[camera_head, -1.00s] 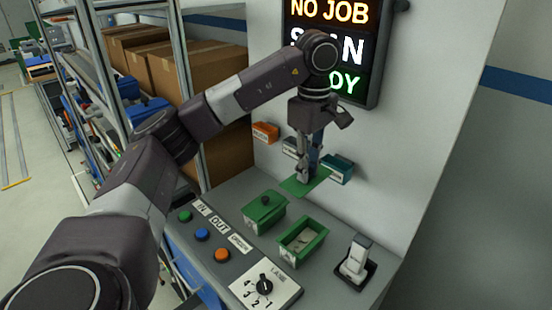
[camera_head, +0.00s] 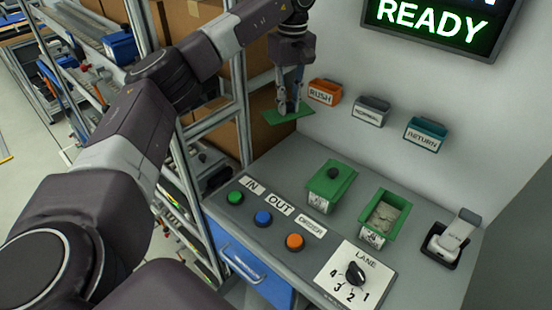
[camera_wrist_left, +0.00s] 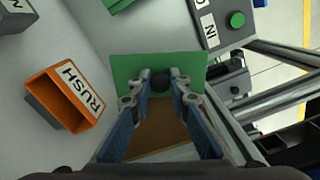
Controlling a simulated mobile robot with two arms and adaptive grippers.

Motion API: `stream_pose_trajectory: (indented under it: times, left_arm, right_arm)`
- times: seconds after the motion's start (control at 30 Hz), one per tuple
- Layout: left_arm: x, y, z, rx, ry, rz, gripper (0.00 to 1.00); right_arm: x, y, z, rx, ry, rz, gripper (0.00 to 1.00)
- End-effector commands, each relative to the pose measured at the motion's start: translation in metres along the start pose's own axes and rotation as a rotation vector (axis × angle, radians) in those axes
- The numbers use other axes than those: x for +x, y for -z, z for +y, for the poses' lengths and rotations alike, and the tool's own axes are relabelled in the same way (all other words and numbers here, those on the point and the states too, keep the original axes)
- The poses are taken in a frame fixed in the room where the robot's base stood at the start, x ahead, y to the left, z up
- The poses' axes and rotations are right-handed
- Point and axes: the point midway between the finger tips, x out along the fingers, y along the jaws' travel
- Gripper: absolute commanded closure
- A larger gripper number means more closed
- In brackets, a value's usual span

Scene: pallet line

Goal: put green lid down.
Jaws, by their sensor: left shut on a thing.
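My left gripper (camera_head: 288,106) is shut on the dark knob of the green lid (camera_head: 272,116) and holds it in the air above the back left end of the grey console. In the left wrist view the lid (camera_wrist_left: 190,64) lies flat across the fingertips (camera_wrist_left: 160,84). On the console stands a green box with its lid on (camera_head: 325,188). To its right is an open green box (camera_head: 366,232) with pale contents. My right gripper is not in view.
Orange RUSH (camera_head: 322,93), grey NORMAL (camera_head: 369,113) and teal RETURN (camera_head: 424,137) bins hang on the wall. The console (camera_head: 270,170) also has coloured buttons, a lane dial (camera_head: 356,273) and a scanner in a holder (camera_head: 455,238). A metal rack stands at the left.

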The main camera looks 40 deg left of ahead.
Motion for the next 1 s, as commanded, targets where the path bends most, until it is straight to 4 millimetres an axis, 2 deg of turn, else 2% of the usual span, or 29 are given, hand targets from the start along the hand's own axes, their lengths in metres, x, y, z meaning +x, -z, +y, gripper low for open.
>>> stream_pose_trajectory:
  times: [0.4, 0.5, 0.77, 1.0]
  left_arm:
    - [0.107, -0.001, -0.001, -0.001, 0.007, -0.003, 1.00]
    - [0.127, -0.001, 0.000, -0.001, 0.005, -0.003, 1.00]
    - [0.154, -0.001, 0.001, -0.001, 0.004, -0.002, 1.00]
    - [0.186, -0.001, 0.002, -0.001, 0.003, -0.002, 1.00]
  right_arm:
    - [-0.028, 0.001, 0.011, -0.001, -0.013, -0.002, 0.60]
    - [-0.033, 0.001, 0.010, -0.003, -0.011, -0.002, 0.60]
    - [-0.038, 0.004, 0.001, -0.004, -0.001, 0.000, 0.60]
    - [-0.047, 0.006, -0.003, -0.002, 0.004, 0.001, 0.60]
